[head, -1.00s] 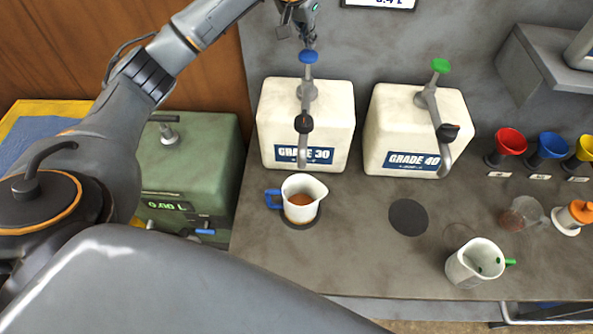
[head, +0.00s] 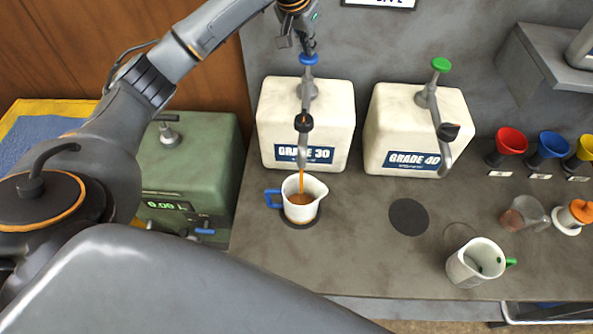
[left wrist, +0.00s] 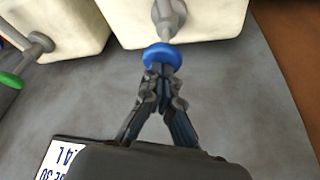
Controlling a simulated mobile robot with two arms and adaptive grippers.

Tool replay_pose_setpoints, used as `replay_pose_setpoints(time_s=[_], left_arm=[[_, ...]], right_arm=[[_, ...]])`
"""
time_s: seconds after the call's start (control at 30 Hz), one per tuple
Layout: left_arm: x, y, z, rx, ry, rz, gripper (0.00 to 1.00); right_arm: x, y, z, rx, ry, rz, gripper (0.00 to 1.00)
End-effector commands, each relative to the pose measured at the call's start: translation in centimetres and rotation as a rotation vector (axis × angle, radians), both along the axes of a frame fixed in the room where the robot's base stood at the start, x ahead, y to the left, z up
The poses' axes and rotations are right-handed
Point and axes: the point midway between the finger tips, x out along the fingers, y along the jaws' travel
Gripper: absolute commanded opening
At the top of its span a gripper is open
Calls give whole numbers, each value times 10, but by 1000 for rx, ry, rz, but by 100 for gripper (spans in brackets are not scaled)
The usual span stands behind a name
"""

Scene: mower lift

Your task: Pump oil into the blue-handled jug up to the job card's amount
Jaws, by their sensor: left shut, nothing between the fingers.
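The jug with the blue handle (head: 302,205) stands upright on a dark round spot under the spout of the GRADE 30 container (head: 330,110). Amber oil runs from the spout in a stream into the jug, and oil covers its bottom. My left gripper (head: 309,50) is shut and empty, its tips at the blue pump knob (head: 309,59) from above. The left wrist view also shows the tips of the left gripper (left wrist: 160,70) at the blue knob (left wrist: 162,57). The job card (head: 380,3) on the wall is cut off by the top edge. My right gripper is out of view.
The GRADE 40 container (head: 415,125) with a green knob (head: 441,64) stands to the right. A green-handled jug (head: 474,262) is at the front right. Red (head: 510,141), blue (head: 551,145) and yellow funnels stand at right. A green tank (head: 180,170) is left of the bench.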

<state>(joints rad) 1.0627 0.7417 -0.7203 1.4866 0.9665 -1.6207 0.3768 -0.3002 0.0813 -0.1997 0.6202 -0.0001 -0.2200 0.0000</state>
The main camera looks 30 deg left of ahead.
Motion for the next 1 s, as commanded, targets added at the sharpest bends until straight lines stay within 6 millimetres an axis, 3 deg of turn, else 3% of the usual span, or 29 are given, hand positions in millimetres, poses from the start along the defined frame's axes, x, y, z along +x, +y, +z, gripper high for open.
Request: replay_pose_setpoints(time_s=[1.0], left_arm=[[-1,0,-38,0,5,0,0]], right_arm=[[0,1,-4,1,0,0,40]])
